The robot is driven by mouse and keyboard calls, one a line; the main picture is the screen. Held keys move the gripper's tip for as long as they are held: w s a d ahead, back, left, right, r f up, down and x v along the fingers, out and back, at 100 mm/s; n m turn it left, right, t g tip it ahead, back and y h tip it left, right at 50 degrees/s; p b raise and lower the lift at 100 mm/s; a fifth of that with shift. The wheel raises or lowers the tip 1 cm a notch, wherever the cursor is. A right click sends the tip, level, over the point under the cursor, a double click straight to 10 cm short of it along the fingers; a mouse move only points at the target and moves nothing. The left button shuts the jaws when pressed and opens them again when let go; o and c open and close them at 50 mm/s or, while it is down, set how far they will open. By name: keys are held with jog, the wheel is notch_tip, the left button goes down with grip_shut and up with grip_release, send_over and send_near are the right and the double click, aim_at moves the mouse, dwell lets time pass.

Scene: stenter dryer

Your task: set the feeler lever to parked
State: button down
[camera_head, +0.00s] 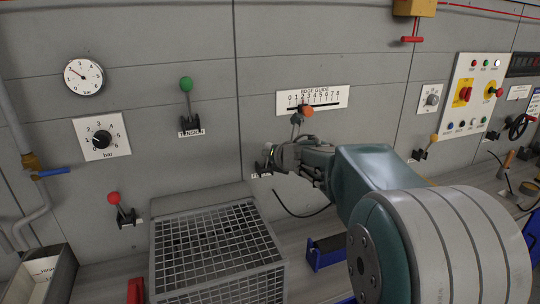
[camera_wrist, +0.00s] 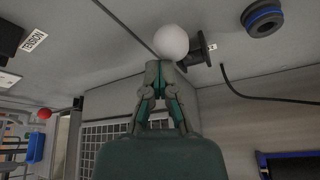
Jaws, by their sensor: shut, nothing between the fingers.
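A lever with a white ball knob (camera_wrist: 171,42) stands on a black wall base (camera_wrist: 200,49) in the wrist view. In the head view its black base (camera_head: 263,165) shows just left of my gripper (camera_head: 278,156), which hides most of the lever. A label under it is partly covered and I cannot read it, so I cannot confirm that this is the feeler lever. My gripper is shut and empty. In the wrist view its fingertips (camera_wrist: 160,72) are right beside the white knob; I cannot tell whether they touch it.
An orange-knobbed edge guide lever (camera_head: 307,112) sits just above my gripper. A green-knobbed lever (camera_head: 186,85) and a red-knobbed lever (camera_head: 114,198) are to the left. A mesh-topped box (camera_head: 217,250) stands below. A black cable hangs beside the lever base.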

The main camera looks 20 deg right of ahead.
jog(key=shift+w+a+r, duration=0.1)
jog(key=shift+w+r, duration=0.2)
jog(key=shift+r, duration=0.4)
jog(key=f+v, duration=0.1)
jog(key=v, duration=1.1)
jog(key=shift+s+f, duration=0.2)
jog(key=shift+f, duration=0.05)
